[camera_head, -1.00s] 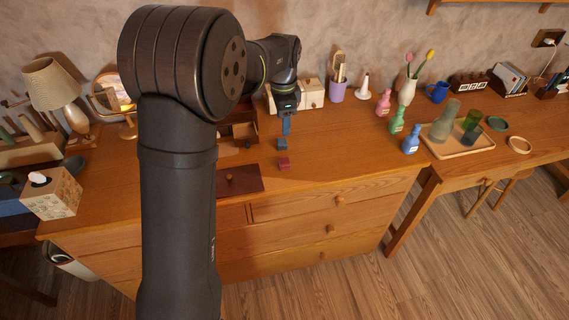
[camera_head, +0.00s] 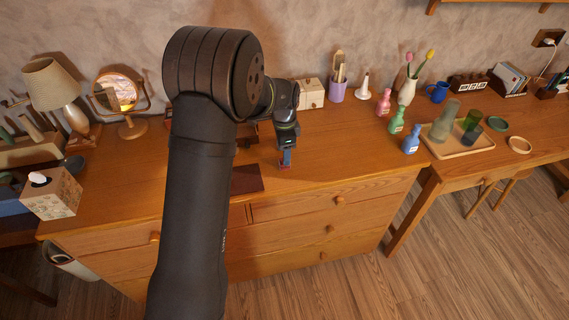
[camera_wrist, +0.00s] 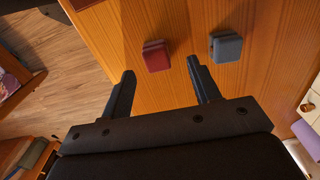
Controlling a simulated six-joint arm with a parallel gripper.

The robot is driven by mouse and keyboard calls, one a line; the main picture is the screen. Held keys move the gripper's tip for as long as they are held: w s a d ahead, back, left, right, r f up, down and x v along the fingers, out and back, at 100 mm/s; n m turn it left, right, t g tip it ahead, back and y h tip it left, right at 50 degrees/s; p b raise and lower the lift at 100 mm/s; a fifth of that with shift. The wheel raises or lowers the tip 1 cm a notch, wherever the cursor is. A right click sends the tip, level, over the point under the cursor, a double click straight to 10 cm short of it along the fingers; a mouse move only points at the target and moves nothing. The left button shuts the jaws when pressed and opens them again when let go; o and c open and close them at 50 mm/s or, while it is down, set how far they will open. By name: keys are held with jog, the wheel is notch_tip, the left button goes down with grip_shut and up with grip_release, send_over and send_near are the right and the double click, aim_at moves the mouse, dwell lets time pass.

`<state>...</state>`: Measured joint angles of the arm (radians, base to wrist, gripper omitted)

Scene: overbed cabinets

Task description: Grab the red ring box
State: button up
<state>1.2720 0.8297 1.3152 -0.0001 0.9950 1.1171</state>
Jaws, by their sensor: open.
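The red ring box (camera_wrist: 156,56) is a small rounded cube on the wooden dresser top. In the wrist view it lies just beyond the fingertips, in line with the gap between them. My gripper (camera_wrist: 161,70) is open, with nothing between its fingers. In the head view, my gripper (camera_head: 286,157) is low over the dresser, right at the red ring box (camera_head: 284,167), which it partly covers. A blue-grey ring box (camera_wrist: 226,46) sits to the right of the red one in the wrist view, beyond the right fingertip. In the head view the gripper hides it.
A dark red-brown panel (camera_head: 246,179) lies left of the gripper, near the dresser's front edge. Several bottles, such as the blue one (camera_head: 411,140), and a wooden tray (camera_head: 466,151) stand to the right. A white drawer box (camera_head: 311,93) and purple cup (camera_head: 337,91) stand behind.

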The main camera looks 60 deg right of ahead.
notch_tip(320, 180, down, 4)
jog(key=shift+s+a+f, duration=0.1)
jog(key=shift+a+f, duration=0.05)
jog(key=shift+f, duration=0.1)
jog(key=shift+c, duration=0.3)
jog(key=c, duration=1)
jog(key=shift+r, duration=0.15)
